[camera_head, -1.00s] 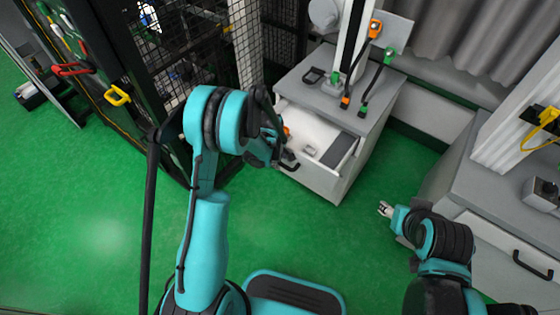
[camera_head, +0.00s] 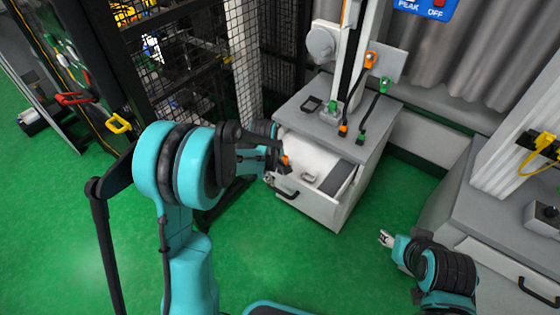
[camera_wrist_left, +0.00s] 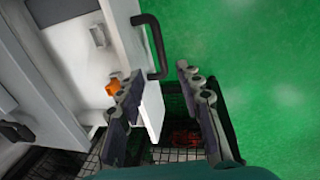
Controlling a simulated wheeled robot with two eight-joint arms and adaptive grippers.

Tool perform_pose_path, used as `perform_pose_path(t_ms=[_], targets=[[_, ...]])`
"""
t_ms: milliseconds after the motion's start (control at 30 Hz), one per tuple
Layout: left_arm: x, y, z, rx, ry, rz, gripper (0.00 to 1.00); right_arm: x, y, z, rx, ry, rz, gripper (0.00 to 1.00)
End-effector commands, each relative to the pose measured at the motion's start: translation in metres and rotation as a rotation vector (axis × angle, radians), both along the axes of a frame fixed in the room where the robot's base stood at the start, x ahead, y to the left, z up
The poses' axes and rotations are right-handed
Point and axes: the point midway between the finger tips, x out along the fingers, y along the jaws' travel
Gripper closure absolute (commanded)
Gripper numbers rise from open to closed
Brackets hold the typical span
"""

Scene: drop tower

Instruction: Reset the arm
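My left arm comes in from the left in the head view, and its gripper (camera_head: 277,160) is at the left edge of the open drawer (camera_head: 322,160), partly hidden by the arm.
The grey cabinet (camera_head: 352,118) carries a column with orange and green cable connectors. A black mesh cage (camera_head: 180,60) stands at the left, close to my left arm. A grey bench (camera_head: 480,215) is at the right. Green floor (camera_head: 320,270) is free between them.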

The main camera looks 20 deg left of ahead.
Motion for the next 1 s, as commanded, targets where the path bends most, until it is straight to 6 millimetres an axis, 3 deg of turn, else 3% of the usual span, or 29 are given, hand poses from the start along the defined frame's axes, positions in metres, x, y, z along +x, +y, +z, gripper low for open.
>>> perform_pose_path(t_ms=[267,433,700,833,1000], targets=[[-0.002,0.0,0.005,0.004,-0.008,-0.016,0.64,0.0,0.0,0.0,0.0,0.0,0.0,0.53],[-0.022,-0.003,0.045,0.043,-0.064,-0.145,0.64,0.0,0.0,0.0,0.0,0.0,0.0,0.53],[-0.088,-0.008,0.121,0.179,-0.211,-0.502,0.64,0.0,0.0,0.0,0.0,0.0,0.0,0.53],[-0.124,-0.01,0.143,0.261,-0.277,-0.673,0.64,0.0,0.0,0.0,0.0,0.0,0.0,0.53],[-0.169,-0.011,0.157,0.38,-0.351,-0.886,0.64,0.0,0.0,0.0,0.0,0.0,0.0,0.53]])
